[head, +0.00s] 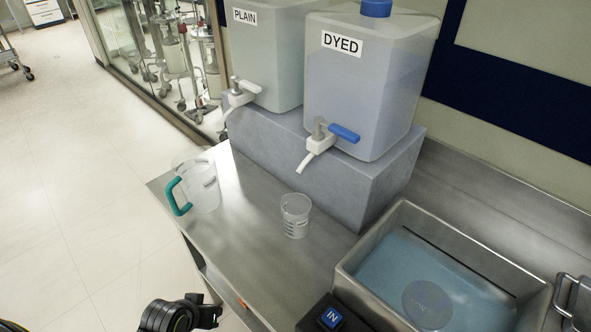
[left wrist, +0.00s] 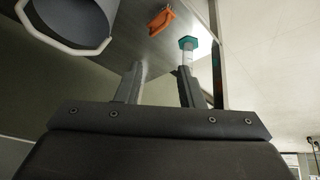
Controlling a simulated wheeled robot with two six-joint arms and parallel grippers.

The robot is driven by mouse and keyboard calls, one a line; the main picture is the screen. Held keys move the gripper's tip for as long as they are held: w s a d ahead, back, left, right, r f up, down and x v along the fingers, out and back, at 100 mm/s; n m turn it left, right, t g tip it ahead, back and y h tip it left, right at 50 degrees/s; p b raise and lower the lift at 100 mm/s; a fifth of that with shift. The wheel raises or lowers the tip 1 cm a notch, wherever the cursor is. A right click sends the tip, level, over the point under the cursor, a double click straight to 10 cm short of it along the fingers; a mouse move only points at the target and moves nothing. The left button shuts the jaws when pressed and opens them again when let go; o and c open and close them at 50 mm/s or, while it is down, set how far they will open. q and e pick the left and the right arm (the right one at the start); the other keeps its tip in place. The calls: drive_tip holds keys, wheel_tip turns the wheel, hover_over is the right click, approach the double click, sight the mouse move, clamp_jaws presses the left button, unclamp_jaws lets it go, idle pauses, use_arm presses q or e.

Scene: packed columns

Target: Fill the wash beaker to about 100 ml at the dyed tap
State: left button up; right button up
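The clear beaker (head: 295,216) with printed marks stands upright on the steel bench and looks empty. The tank labelled DYED (head: 375,85) sits on a grey plinth. Its tap (head: 320,140) has a white spout and a blue lever (head: 344,133) pointing right; no stream shows. The spout end appears above the beaker in the picture; I cannot tell if they line up. My left gripper is open and empty in the left wrist view (left wrist: 161,70), its fingers apart. In the head view only a dark part of my arm shows at the bottom edge. My right gripper is out of view.
A jug with a green handle (head: 197,185) stands left of the beaker. The PLAIN tank (head: 265,50) is behind. A steel basin (head: 352,270) with blue liquid and an IN button (head: 332,318) are at right. An orange object (left wrist: 160,20) shows in the wrist view.

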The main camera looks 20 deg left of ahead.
use_arm(q)
wheel_tip(320, 180, up, 11)
drive_tip(key=s+d+t, duration=0.1)
drive_tip(key=d, duration=0.2)
drive_tip(key=n+t+h, duration=0.5)
drive_tip(key=n+h, duration=0.1)
drive_tip(key=h, duration=0.8)
approach(341, 136)
drive_tip(key=v, duration=0.6)
drive_tip(key=p+x, duration=0.4)
drive_tip(key=x, duration=1.3)
clamp_jaws()
